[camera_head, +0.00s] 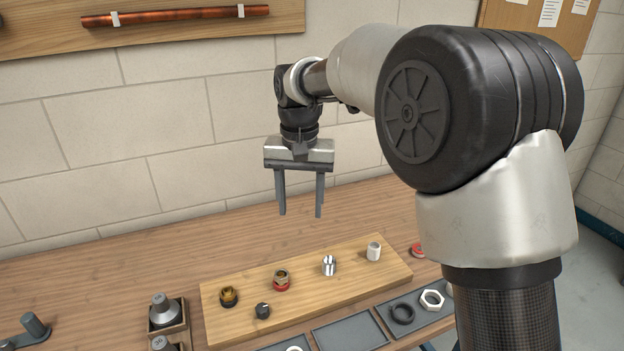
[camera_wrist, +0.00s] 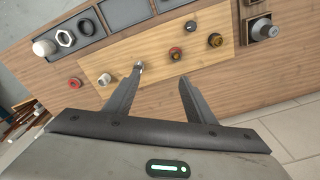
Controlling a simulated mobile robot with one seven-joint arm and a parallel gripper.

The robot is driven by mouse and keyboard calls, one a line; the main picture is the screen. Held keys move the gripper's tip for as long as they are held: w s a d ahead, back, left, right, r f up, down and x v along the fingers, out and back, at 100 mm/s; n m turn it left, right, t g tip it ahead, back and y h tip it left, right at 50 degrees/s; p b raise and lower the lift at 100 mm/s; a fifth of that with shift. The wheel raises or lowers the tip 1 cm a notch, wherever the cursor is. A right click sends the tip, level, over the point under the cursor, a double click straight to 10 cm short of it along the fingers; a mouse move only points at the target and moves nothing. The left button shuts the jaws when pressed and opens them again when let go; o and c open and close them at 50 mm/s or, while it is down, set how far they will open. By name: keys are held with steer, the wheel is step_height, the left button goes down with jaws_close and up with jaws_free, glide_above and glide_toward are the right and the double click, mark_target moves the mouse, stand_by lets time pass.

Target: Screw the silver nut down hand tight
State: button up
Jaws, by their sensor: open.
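A shiny silver fitting (camera_head: 329,265) stands upright on the wooden board (camera_head: 225,330). It also shows in the wrist view (camera_wrist: 140,65), by the tip of one finger. I cannot tell whether a separate nut sits on it. A pale hex nut (camera_head: 432,300) lies in a grey tray in front of the board; the wrist view shows it too (camera_wrist: 65,38). Whether it is silver or white is unclear. My gripper (camera_head: 300,214) is open and empty, fingers pointing down, in the air above and behind the board. Its spread fingers also show in the wrist view (camera_wrist: 160,74).
The board also holds a white fitting (camera_head: 374,251), a red-ringed brass fitting (camera_head: 281,280), a brass fitting (camera_head: 229,297) and a black piece (camera_head: 263,311). A black ring (camera_head: 402,313) lies beside the hex nut. A red cap (camera_head: 417,250) lies right of the board.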

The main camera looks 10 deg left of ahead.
glide_above(281, 274)
step_height(281, 274, down, 5)
steer(key=shift+g, duration=0.4)
step_height(281, 274, down, 18)
steer(key=shift+r, duration=0.1)
steer(key=shift+c, duration=0.4)
steer(key=c, duration=1.1)
steer(key=m+b, duration=0.1)
steer(key=m, duration=0.2)
steer(key=shift+m, duration=0.3)
steer(key=m, duration=0.5)
steer(key=shift+m, duration=0.4)
steer(key=m, duration=0.5)
steer(key=shift+f+m+p, duration=0.2)
steer(key=shift+m+p, duration=0.1)
steer(key=shift+p, duration=0.05)
steer(key=m, duration=0.3)
steer(key=shift+f, duration=0.15)
